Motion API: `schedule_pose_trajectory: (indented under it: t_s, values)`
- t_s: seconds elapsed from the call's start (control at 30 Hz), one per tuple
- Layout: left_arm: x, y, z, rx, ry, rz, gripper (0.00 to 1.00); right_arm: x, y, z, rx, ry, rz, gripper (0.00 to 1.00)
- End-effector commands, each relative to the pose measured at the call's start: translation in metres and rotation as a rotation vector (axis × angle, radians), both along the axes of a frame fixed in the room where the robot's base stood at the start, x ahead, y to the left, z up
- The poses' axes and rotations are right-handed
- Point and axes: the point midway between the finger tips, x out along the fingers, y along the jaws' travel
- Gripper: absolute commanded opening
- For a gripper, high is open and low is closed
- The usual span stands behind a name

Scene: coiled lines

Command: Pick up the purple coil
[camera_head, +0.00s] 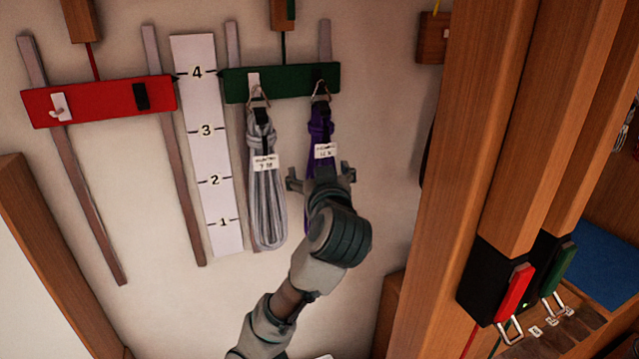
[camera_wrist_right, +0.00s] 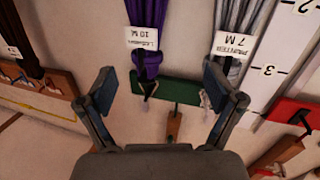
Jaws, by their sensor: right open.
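The purple coil (camera_head: 319,124) hangs by a loop from a hook on the green board (camera_head: 298,82) in the head view, with a white label on its upper part. My right gripper (camera_head: 321,174) is open in front of it, fingers spread to either side, and hides much of the coil's lower part. In the right wrist view, which looks turned over, the purple coil (camera_wrist_right: 148,22) runs down between the open fingers of my right gripper (camera_wrist_right: 165,85). I cannot tell how far the fingers are from it. My left gripper is not in view.
A grey coil (camera_head: 266,195) hangs on the green board just left of the purple one. A red board (camera_head: 98,101) and a white numbered scale (camera_head: 207,150) are further left. A wooden post (camera_head: 470,150) stands to the right. Wall between coil and post is mostly clear.

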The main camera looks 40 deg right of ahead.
Motion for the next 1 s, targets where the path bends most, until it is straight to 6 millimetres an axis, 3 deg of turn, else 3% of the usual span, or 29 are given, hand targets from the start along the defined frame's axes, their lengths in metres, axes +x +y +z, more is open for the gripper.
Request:
schedule_pose_trajectory:
  t_s: [0.03,0.1,0.27,0.7,1.0]
  values:
    - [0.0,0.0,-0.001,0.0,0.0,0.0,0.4,-0.013,-0.001,0.017,0.011,-0.033,-0.002,0.92]
    - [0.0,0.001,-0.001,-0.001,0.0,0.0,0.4,-0.026,-0.001,0.033,0.02,-0.06,-0.005,0.92]
    - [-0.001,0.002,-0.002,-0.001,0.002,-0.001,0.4,-0.037,-0.003,0.049,0.029,-0.084,-0.009,0.92]
    - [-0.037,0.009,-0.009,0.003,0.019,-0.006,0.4,0.04,-0.054,0.051,0.03,-0.085,-0.009,0.92]
    - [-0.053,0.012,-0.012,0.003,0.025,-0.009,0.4,0.066,-0.069,0.05,0.03,-0.087,-0.008,0.92]
